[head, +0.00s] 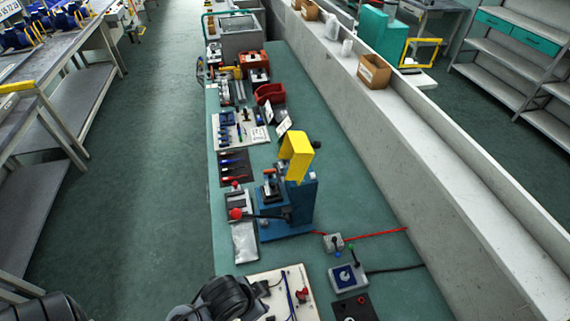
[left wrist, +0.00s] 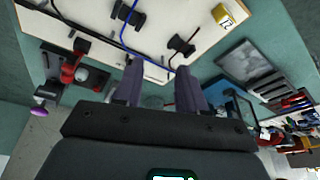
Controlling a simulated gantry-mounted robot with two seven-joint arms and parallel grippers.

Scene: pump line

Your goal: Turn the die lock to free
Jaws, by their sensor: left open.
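A blue bench press (head: 300,205) with a raised yellow guard (head: 296,155) stands mid-bench. A lever with a red ball knob (head: 236,213) reaches out to its left. I cannot make out which part is the die lock or how it is set. My left gripper (left wrist: 158,82) is open and empty in the left wrist view, its two dark fingers apart over the edge of a white wiring board (left wrist: 220,45). In the head view my black left arm is at the bottom, nearer than the press and apart from it, and its fingertips are not clear. My right gripper is not in view.
The wiring board (head: 290,275) carries cables. A grey control box (head: 348,277) and a smaller switch box (head: 333,242) with a red cable stand to its right. Beyond the press lie a dark tool mat (head: 236,168) and red bins (head: 270,93). A low wall runs along the right.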

